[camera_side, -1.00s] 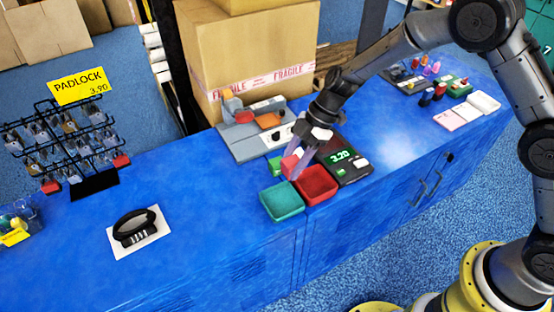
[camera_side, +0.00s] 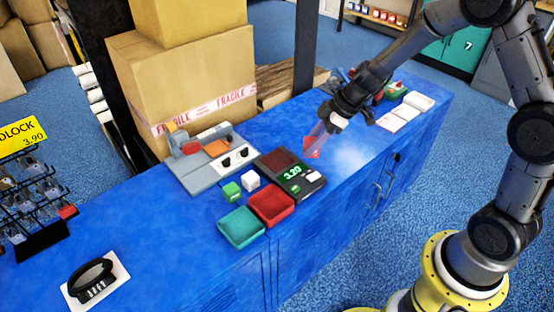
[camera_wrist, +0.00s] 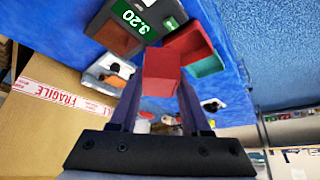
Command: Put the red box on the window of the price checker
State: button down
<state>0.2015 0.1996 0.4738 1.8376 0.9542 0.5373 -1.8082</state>
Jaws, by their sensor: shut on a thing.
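My gripper (camera_side: 318,138) is shut on the red box (camera_side: 311,149), which also shows between the fingers in the wrist view (camera_wrist: 160,70). It holds the box to the right of the price checker, apart from it; the exact height is hard to tell. The price checker (camera_side: 308,186) is a black device on the blue counter with a green 3.20 display. Its dark reddish window (camera_side: 276,161) is at its far left end and bare. In the wrist view the window (camera_wrist: 114,38) lies beyond the box, to the upper left.
A green box (camera_side: 231,191) and a white box (camera_side: 251,179) stand left of the price checker. A red tray (camera_side: 271,204) and a teal tray (camera_side: 240,227) lie in front. A grey machine (camera_side: 205,168) and a large carton (camera_side: 190,85) are behind. White paper (camera_side: 398,118) lies right.

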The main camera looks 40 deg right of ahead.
jog(key=shift+w+d, duration=0.25)
jog(key=shift+w, duration=0.1)
jog(key=w+f, duration=0.3)
jog(key=w, duration=0.1)
jog(key=w+f, duration=0.3)
jog(key=w, duration=0.1)
jog(key=w+f, duration=0.3)
jog(key=w, duration=0.2)
jog(key=shift+f, duration=0.15)
jog(key=shift+w+f, duration=0.15)
jog(key=shift+f, duration=1.6)
jog(key=shift+f, duration=0.1)
jog(key=shift+c, duration=1.8)
grip_release()
jog(key=shift+f, duration=0.1)
